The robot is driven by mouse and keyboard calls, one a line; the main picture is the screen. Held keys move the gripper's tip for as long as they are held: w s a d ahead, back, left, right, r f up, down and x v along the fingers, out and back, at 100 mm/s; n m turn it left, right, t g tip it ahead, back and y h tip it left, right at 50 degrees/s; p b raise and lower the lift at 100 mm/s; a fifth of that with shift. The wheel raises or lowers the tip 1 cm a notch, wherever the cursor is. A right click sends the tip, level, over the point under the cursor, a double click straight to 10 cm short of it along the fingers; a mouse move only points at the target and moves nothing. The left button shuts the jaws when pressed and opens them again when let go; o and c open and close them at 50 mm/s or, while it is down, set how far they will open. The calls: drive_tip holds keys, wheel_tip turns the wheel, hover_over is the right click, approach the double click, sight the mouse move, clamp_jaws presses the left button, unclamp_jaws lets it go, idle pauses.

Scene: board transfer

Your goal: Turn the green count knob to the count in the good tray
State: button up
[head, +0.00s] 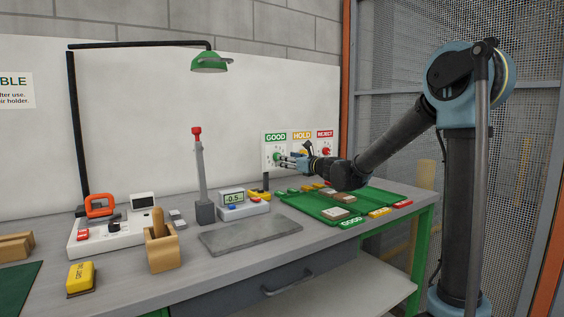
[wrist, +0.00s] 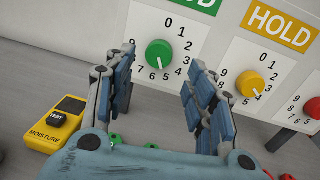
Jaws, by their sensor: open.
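The green count knob (wrist: 159,53) is on the white panel under the GOOD sign (head: 275,137). Digits ring it, and its white mark points down and slightly right, near the 5; I cannot tell the exact digit. My gripper (wrist: 160,66) is open and empty, its blue-padded fingers to the left and right of the knob in the wrist view. I cannot tell whether they touch it. In the head view, my gripper (head: 290,162) is at the panel. The green good tray (head: 314,208) lies at the bench front with a board (head: 337,213) visible in it.
A yellow knob (wrist: 250,84) under HOLD and a red knob (wrist: 313,108) sit close right of my gripper. A yellow moisture meter (wrist: 56,124) lies left of it. More boards (head: 350,198) lie in the trays. A grey mat (head: 250,236) is bare.

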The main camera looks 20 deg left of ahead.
drive_tip(key=x, duration=0.5)
drive_tip(key=c, duration=1.1)
